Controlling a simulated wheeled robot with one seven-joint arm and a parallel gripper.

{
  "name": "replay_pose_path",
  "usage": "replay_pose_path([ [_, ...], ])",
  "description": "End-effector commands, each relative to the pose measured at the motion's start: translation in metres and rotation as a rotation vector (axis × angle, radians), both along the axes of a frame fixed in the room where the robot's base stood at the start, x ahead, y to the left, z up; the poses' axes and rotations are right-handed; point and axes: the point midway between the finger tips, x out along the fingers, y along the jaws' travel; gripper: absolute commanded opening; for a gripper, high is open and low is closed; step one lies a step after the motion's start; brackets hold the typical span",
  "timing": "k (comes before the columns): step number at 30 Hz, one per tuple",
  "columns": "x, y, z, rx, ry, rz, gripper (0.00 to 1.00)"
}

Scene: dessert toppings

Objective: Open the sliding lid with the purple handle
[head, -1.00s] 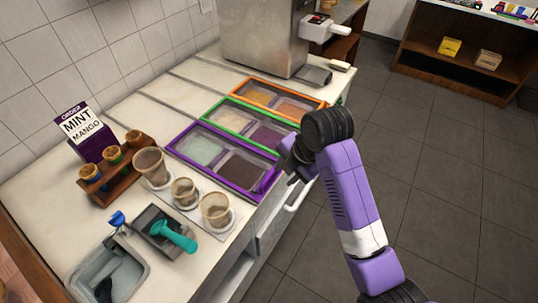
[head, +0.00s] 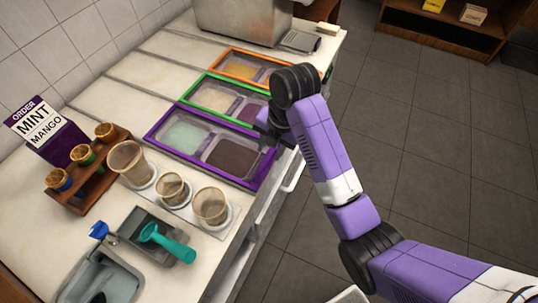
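The purple-framed topping bin (head: 160,127) sits in the counter, nearest of three framed bins. It has a pale mint side and a dark brown side. Its lid looks clear, and I cannot tell how far it is slid. The purple handle (head: 266,168) shows along the bin's right end, at the counter's front edge. My gripper (head: 262,130) is at the bin's upper right corner, just above the handle in the picture. It is dark and partly hidden by my wrist. I cannot see its fingers clearly or whether it touches anything.
Green-framed (head: 190,92) and orange-framed (head: 217,63) bins lie behind; my arm covers their right ends. Cups (head: 210,207), a wooden cone rack (head: 93,180), an order sign (head: 45,130) and a teal scoop (head: 168,243) stand left and front. Open floor (head: 430,150) lies right.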

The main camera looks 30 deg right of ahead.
Motion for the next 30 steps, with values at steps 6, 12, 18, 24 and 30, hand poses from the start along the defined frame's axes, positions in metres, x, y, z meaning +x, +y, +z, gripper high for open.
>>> replay_pose_path([
  [6,0.003,0.003,-0.018,0.001,0.002,-0.001,0.37],
  [12,0.003,0.003,-0.022,0.001,0.001,-0.001,0.37],
  [18,0.003,0.003,-0.022,0.001,0.001,-0.001,0.23],
  [24,0.003,0.003,-0.021,0.001,0.001,-0.001,0.0],
  [30,0.003,0.002,-0.022,0.0,0.002,-0.001,0.0],
])
